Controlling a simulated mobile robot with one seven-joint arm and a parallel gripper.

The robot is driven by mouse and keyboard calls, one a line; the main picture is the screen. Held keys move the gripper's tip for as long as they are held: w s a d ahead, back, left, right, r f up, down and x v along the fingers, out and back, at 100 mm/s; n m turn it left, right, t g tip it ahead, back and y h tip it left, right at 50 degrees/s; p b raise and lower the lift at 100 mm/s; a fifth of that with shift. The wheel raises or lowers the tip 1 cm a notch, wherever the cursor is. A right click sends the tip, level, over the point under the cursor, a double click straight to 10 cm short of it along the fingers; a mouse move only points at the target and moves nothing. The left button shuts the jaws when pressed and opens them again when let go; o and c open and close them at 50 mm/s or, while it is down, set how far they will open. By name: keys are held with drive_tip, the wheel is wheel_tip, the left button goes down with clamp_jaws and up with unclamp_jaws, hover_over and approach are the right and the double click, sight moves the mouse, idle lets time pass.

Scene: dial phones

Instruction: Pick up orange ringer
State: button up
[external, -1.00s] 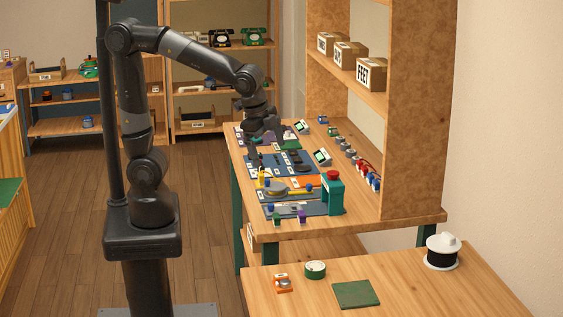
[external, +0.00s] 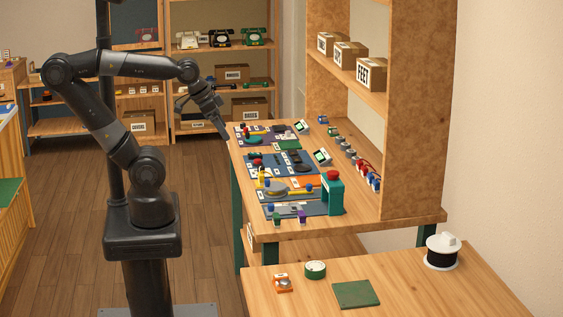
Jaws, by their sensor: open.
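A small orange part with a silvery round top (external: 282,283), which looks like the orange ringer, lies on the near wooden table, at its left side. My gripper (external: 224,133) is at the far left edge of the workbench, well away from that part. It is open and I see nothing held in it, though the fingers are small and dark here. Another orange flat piece (external: 307,181) lies among parts on the workbench mats.
The workbench (external: 410,217) holds mats with several parts, a teal press with a red top (external: 332,192) and a tall shelf at right. On the near table are a green-rimmed round part (external: 315,269), a green square mat (external: 356,294) and a black-and-white round device (external: 442,252).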

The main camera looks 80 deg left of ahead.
drive_tip(key=c, duration=0.4)
drive_tip(key=shift+o, duration=0.2)
drive_tip(key=w+d+m+g, duration=0.2)
drive_tip(key=w+d+m, duration=0.5)
drive_tip(key=w+m, duration=0.15)
drive_tip(key=m+g, duration=0.4)
drive_tip(key=m, duration=2.3)
hover_over(283, 278)
wheel_tip(283, 278, down, 18)
drive_tip(key=shift+n, duration=0.25)
wheel_tip(283, 278, down, 11)
drive_tip(key=shift+r, duration=0.1)
